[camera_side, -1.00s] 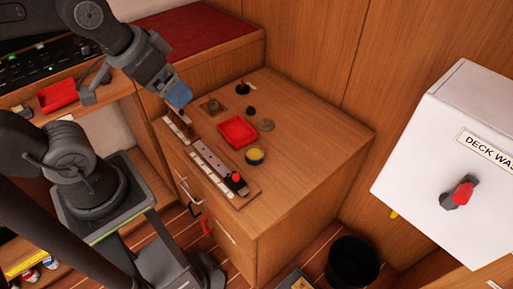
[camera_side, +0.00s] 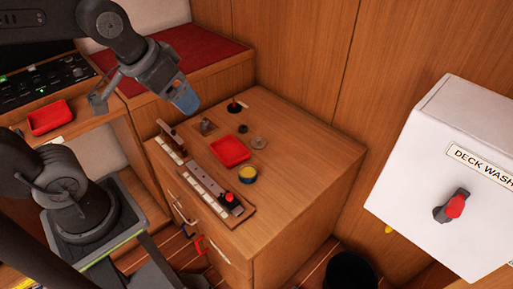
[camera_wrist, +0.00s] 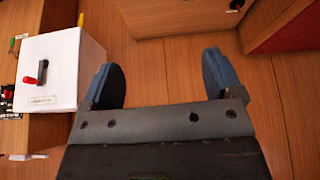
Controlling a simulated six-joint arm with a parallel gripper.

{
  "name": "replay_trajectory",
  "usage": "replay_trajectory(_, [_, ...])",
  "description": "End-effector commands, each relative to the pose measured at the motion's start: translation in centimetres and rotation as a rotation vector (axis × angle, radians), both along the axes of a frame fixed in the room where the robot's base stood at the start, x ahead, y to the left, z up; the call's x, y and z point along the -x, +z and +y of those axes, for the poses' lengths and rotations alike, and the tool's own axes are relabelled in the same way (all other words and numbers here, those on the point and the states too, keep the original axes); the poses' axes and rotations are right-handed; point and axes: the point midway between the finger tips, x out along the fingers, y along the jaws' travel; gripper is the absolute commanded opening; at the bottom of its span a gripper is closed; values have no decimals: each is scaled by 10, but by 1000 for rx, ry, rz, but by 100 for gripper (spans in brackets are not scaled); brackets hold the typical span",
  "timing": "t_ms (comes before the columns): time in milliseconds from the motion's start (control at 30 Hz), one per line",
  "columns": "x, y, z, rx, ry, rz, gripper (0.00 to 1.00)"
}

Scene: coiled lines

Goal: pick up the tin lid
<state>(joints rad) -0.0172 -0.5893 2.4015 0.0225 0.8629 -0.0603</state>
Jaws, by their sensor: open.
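A small round greyish-tan disc (camera_side: 259,142), which looks like the tin lid, lies on the wooden counter top. Beside it is a round tin (camera_side: 247,174) with a dark side and a yellow top. My gripper (camera_side: 186,101) is up and left of both in the side view, apart from them, above the counter's back-left part. In the wrist view my gripper (camera_wrist: 160,75) has its two blue fingers wide apart with nothing between them. That view faces wood panelling and shows neither lid nor tin.
A red tray (camera_side: 230,151) lies left of the disc. A small black knob (camera_side: 243,129), a lever (camera_side: 235,106) and a square fitting (camera_side: 207,125) stand behind. A switch strip (camera_side: 213,190) runs along the front edge. The counter's right side is clear. A white box (camera_side: 450,180) hangs at right.

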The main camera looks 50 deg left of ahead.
Motion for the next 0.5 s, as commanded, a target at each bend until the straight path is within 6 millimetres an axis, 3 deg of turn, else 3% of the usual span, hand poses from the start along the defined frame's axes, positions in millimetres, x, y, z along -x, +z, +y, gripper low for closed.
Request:
replay_trajectory(267, [-102, -20, 23, 15, 158, 67, 86])
replay_trajectory(500, [-186, -75, 49, 29, 288, 113, 86])
